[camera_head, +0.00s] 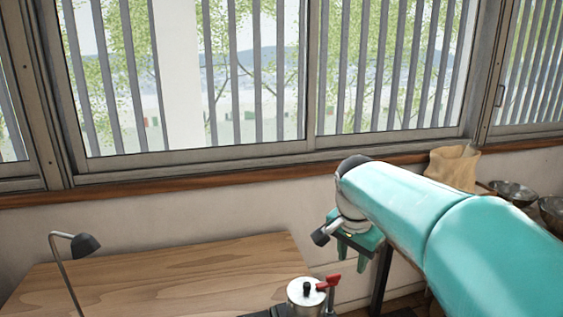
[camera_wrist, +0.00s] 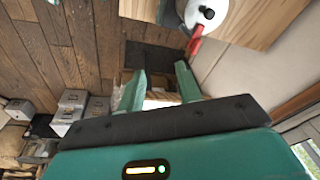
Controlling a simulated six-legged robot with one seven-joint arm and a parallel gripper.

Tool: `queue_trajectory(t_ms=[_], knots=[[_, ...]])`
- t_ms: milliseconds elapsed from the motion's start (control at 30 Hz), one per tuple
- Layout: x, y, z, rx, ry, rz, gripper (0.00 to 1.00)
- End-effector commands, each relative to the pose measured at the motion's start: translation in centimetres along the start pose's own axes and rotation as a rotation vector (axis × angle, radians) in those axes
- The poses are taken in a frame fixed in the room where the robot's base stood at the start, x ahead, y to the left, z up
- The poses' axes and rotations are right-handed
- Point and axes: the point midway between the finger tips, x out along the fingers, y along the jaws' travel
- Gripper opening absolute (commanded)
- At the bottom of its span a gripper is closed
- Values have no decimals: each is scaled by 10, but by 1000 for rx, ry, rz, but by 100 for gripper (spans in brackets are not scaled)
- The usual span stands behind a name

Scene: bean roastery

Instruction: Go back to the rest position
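My gripper (camera_head: 358,262) hangs in the air off the right end of the wooden table, near the wall under the window. In the wrist view its two green fingers (camera_wrist: 159,92) stand apart with nothing between them, so it is open and empty. My turquoise arm reaches in from the right in the head view. A white pot with a black knob (camera_head: 306,293) stands at the table's right front, to the left of my gripper; it also shows in the wrist view (camera_wrist: 208,12). A red-handled part (camera_head: 328,284) is beside the pot.
The wooden table (camera_head: 150,275) is mostly bare. A dark desk lamp (camera_head: 84,244) stands at its left. A paper sack (camera_head: 453,167) and metal bowls (camera_head: 513,192) are at the right, behind my arm. In the wrist view, metal boxes (camera_wrist: 72,105) stand on the plank floor (camera_wrist: 60,55).

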Motion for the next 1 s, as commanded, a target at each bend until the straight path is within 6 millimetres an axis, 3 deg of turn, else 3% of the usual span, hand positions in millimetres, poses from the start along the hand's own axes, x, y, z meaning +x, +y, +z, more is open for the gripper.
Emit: queue_trajectory(t_ms=[33,300,600,800,1000], knots=[[-7,15,8,-44,-3,-30,35],[-24,77,57,-335,39,-152,35],[-17,137,117,-652,167,-214,35],[-6,157,140,-780,232,-210,35],[-3,160,143,-801,240,-208,35]])
